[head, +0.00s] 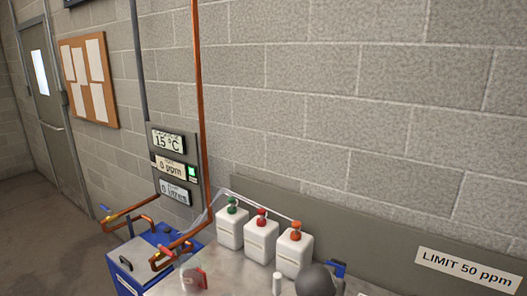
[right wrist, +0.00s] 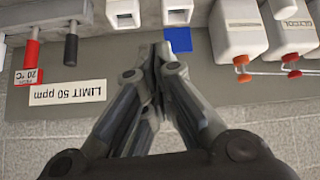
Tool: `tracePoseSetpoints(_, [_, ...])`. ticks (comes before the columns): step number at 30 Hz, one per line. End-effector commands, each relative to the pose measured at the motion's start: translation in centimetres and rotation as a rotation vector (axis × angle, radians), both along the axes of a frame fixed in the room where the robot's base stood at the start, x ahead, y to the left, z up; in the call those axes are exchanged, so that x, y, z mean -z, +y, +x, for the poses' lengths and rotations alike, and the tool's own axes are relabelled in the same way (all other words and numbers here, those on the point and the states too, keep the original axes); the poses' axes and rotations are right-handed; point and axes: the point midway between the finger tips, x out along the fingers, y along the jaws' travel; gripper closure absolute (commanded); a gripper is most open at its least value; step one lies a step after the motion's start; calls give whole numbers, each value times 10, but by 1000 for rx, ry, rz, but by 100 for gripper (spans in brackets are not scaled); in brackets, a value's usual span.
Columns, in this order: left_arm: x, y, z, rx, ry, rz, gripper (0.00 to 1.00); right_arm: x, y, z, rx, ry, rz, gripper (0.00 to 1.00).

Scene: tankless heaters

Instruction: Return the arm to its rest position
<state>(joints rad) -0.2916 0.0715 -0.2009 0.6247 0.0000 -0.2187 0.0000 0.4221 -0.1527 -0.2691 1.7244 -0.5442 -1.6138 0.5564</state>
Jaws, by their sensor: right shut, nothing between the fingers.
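My right gripper (right wrist: 158,48) shows in the right wrist view with its fingers together and nothing between them. It is above the bench, near a small blue object (right wrist: 180,40). In the head view, a dark grey rounded part at the bottom right of centre appears to be my right arm; its fingers cannot be made out there. My left gripper is in neither view.
White bottles with green, red and orange caps (head: 260,237) stand by the wall; two show in the right wrist view (right wrist: 240,30). A copper pipe (head: 203,120) rises beside the displays (head: 172,167). A LIMIT 50 ppm sign (head: 469,270) is at right.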

Motion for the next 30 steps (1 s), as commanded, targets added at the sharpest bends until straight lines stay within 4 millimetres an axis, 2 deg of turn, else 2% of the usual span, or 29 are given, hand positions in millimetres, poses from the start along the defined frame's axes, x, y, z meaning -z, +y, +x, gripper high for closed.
tracePoseSetpoints(1, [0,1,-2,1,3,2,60,17,-5,-15,-16,30,5,100])
tracePoseSetpoints(5, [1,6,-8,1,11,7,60,58,-16,-60,-87,110,24,100])
tracePoseSetpoints(6, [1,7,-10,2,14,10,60,70,-20,-76,-112,136,30,100])
tracePoseSetpoints(12, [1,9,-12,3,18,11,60,113,-33,-160,-250,246,54,100])
tracePoseSetpoints(18, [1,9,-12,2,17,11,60,129,-40,-239,-392,331,70,100])
tracePoseSetpoints(21, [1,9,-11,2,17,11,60,130,-40,-267,-448,359,76,100])
tracePoseSetpoints(30, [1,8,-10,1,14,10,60,124,-39,-329,-584,417,91,100])
